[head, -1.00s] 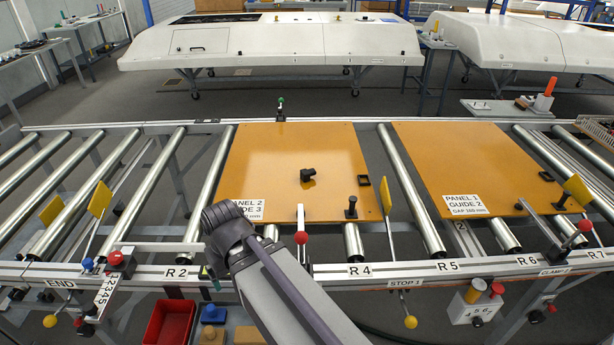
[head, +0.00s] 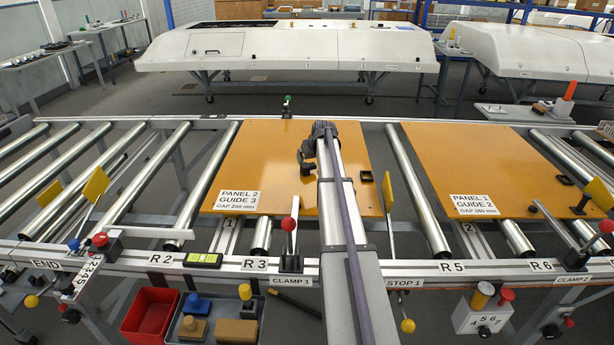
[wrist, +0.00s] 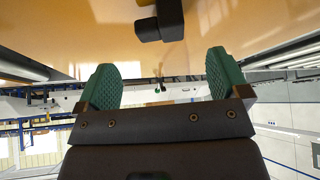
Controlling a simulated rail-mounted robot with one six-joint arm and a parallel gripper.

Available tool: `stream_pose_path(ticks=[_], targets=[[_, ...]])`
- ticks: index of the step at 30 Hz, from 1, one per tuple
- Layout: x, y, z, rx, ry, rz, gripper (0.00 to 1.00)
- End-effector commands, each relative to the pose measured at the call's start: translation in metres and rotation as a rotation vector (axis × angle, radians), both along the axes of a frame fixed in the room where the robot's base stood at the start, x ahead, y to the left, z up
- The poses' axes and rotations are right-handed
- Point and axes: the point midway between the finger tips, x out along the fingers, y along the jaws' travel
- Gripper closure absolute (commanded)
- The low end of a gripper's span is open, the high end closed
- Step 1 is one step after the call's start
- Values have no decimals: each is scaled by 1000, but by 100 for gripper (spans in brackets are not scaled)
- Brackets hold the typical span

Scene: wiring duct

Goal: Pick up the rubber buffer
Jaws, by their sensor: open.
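A small black angular part (wrist: 160,22) shows at the top of the wrist view, above the panel; it looks like a bent or elbow shape. I cannot be sure that it is the rubber buffer. My gripper (wrist: 163,78) is open, its two green ribbed pads apart with nothing between them. The black part is beyond the fingertips and not touching them. In the head view my wrist (head: 322,135) hangs over the orange panel 2 (head: 265,165), with dark shapes at its left that partly merge with my gripper. My arm covers the panel's right front part.
Panel 1 (head: 490,165) lies further right. A red bin (head: 150,312) and grey tray (head: 212,322) are below the rail.

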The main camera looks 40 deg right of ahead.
Motion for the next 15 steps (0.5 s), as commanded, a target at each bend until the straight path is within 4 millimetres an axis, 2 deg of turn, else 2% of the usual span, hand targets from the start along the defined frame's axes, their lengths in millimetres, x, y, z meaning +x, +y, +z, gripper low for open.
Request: stream_pose_path(ticks=[1,7,15], targets=[[6,-2,-16,0,0,0,6],[10,-3,-18,0,1,0,6],[36,-11,-59,1,2,0,6]])
